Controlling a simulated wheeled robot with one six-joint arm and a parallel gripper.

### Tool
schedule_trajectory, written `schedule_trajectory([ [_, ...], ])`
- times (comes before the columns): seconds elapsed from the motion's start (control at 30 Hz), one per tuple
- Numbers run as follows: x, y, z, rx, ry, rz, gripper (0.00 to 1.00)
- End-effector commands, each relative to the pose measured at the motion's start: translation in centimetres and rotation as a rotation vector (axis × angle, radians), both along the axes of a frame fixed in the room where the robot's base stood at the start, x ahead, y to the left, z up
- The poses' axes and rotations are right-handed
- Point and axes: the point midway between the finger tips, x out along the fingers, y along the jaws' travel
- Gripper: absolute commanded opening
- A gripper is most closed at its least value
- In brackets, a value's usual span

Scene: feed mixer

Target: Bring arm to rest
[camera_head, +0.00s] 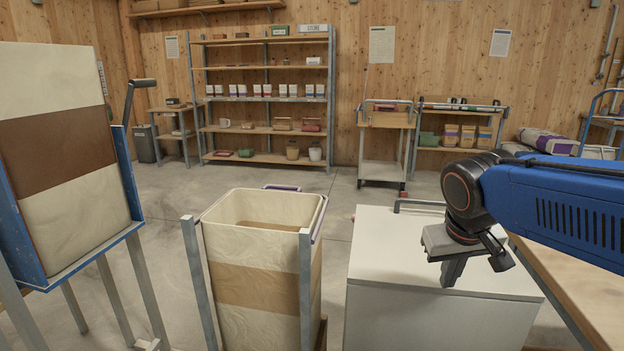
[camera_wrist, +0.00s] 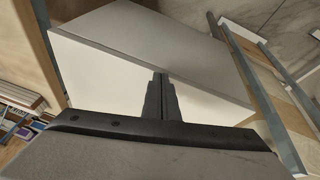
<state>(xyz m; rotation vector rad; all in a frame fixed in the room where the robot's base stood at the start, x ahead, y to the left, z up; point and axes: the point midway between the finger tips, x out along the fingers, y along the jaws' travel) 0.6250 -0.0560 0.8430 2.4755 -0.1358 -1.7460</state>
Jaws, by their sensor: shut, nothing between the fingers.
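My gripper (camera_head: 452,274) hangs at the end of my blue arm on the right of the head view. It is shut and empty, pointing down above the white cabinet (camera_head: 440,310). In the wrist view the closed fingers (camera_wrist: 161,95) show in front of the pale cabinet (camera_wrist: 110,75). I cannot tell the exact gap between the fingertips and the cabinet top.
An open bin with a cream and tan liner (camera_head: 262,285) stands left of the cabinet. A blue-framed stand with a striped bag (camera_head: 55,150) is at far left. A wooden bench (camera_head: 585,285) is at right. Shelves (camera_head: 265,130) line the back wall; the floor before them is clear.

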Motion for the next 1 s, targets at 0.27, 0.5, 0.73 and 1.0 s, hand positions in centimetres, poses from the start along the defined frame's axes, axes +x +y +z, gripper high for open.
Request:
schedule_trajectory([
  [0.27, -6.3, -1.3, -2.8, 0.084, -0.072, 0.011, 0.00],
  [0.5, -10.1, -1.4, -5.3, 0.133, -0.138, 0.018, 0.00],
  [0.73, -13.1, -1.3, -7.8, 0.140, -0.086, 0.019, 0.00],
  [1.0, -13.5, -1.3, -8.1, 0.140, -0.071, 0.019, 0.00],
])
